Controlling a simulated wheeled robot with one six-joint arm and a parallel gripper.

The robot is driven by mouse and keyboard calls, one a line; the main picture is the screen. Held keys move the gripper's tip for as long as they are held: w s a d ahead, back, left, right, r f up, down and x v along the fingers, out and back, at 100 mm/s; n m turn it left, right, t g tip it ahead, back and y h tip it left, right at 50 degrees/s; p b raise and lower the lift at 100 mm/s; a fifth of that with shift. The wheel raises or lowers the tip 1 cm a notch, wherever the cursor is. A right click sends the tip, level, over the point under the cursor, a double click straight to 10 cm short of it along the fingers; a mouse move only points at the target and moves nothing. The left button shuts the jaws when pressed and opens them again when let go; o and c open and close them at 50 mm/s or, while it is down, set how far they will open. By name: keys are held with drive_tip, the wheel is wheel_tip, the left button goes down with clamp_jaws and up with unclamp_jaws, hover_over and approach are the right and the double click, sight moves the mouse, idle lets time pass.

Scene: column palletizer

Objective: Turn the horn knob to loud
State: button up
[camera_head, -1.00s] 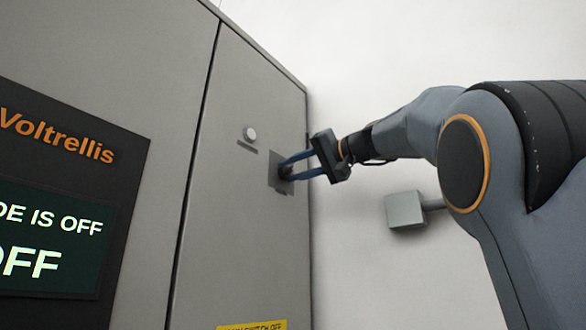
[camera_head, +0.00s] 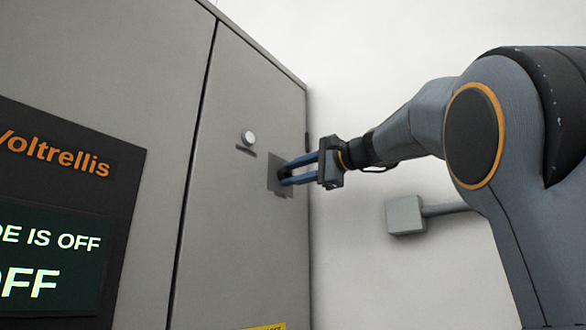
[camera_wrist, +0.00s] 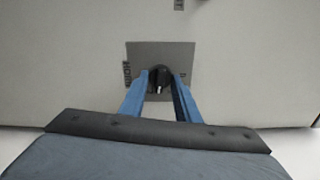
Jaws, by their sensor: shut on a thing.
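The horn knob (camera_wrist: 159,78) is a small black knob with a pale pointer mark. It sits on a grey square plate (camera_wrist: 185,52) on the cabinet front, with a dark "HORN" label at the plate's left edge in the wrist view. My gripper (camera_wrist: 158,82) has its two blue fingers on either side of the knob, shut on it. In the head view my gripper (camera_head: 284,174) reaches the plate (camera_head: 273,178) from the right, and its fingers mostly hide the knob. The lettering right of the knob is too small to read.
A round white button (camera_head: 248,137) sits on the cabinet door (camera_head: 235,230), up and left of the knob. A dark panel (camera_head: 70,182) with a screen reading "OFF" is at left. A grey box (camera_head: 405,215) is on the wall at right.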

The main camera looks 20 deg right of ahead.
drive_tip(key=shift+f+m+p, duration=0.1)
drive_tip(key=shift+m+p, duration=0.85)
drive_tip(key=shift+m, duration=1.05)
drive_tip(key=o, duration=1)
drive_tip(key=b+v, duration=0.3)
drive_tip(key=v, duration=0.4)
drive_tip(key=shift+s+d, duration=0.2)
drive_tip(key=shift+s, duration=0.1)
